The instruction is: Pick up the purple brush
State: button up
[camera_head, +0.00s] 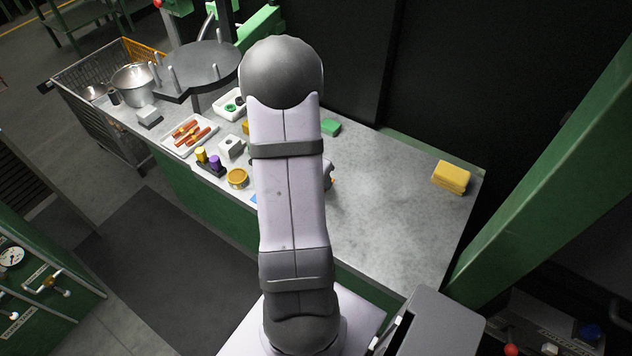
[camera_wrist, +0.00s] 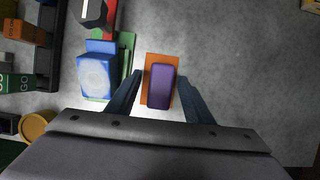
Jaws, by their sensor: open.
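The purple brush (camera_wrist: 161,87) shows in the wrist view as a purple block with an orange part under it, lying on the grey worktop. My gripper (camera_wrist: 157,80) is open, with one dark finger to the left of the brush and one to the right. The brush is between the fingers, and a gap shows on the right side. I cannot tell how far above the worktop the fingertips are. In the head view my arm hides the brush and the gripper.
A blue block with a pale round face (camera_wrist: 94,77) stands close left of my left finger. Orange (camera_wrist: 25,32) and green boxes are further left. The worktop (camera_wrist: 245,70) right of the brush is clear. A yellow block (camera_head: 451,177) sits at its far right end.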

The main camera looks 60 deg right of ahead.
jog(key=shift+c, duration=0.6)
jog(key=c, duration=1.1)
jog(key=shift+o, duration=0.2)
notch_tip(320, 180, up, 10)
jog(key=p, duration=0.5)
jog(key=shift+o, duration=1.2)
jog(key=shift+c, duration=0.4)
